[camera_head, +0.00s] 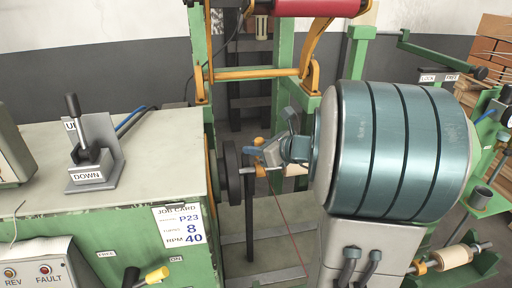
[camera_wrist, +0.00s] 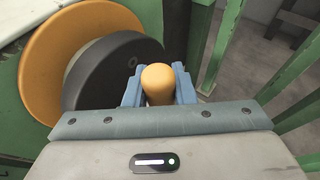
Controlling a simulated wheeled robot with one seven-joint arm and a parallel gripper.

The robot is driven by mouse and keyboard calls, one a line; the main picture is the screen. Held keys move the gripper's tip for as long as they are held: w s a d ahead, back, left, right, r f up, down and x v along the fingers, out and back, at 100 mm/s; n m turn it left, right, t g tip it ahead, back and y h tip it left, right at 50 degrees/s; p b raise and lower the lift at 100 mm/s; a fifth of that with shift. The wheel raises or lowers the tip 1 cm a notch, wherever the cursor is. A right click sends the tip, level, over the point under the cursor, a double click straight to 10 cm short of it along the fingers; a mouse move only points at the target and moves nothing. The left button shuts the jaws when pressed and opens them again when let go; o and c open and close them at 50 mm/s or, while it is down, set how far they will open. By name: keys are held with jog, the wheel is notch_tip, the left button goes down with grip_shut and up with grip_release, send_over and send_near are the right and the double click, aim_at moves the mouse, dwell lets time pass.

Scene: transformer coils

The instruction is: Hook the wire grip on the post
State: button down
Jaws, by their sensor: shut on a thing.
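My gripper (camera_head: 264,153) is in front of the winding machine's dark disc (camera_head: 231,172), left of the large teal-banded part of my arm. In the wrist view its blue fingers (camera_wrist: 159,88) are shut on a yellow-orange rounded grip (camera_wrist: 158,82), whose end faces the camera. The grip also shows in the head view (camera_head: 258,141), partly covered by the fingers. A thin red wire (camera_head: 288,222) runs from just below the gripper down to the right. I cannot tell which part is the post; a dark upright bar (camera_head: 249,220) stands below the gripper.
In the wrist view a black disc (camera_wrist: 88,72) and a larger orange disc (camera_wrist: 50,50) are close on the left. The green machine cabinet (camera_head: 120,245) stands left, with a lever (camera_head: 75,115). Green frame posts (camera_head: 196,60) and an orange crossbar (camera_head: 255,73) stand behind.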

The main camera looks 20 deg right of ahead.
jog(key=shift+f+b, duration=0.65)
jog(key=shift+f, duration=0.05)
jog(key=c, duration=1.3)
grip_release()
jog(key=shift+o, duration=0.9)
jog(key=shift+f, duration=0.1)
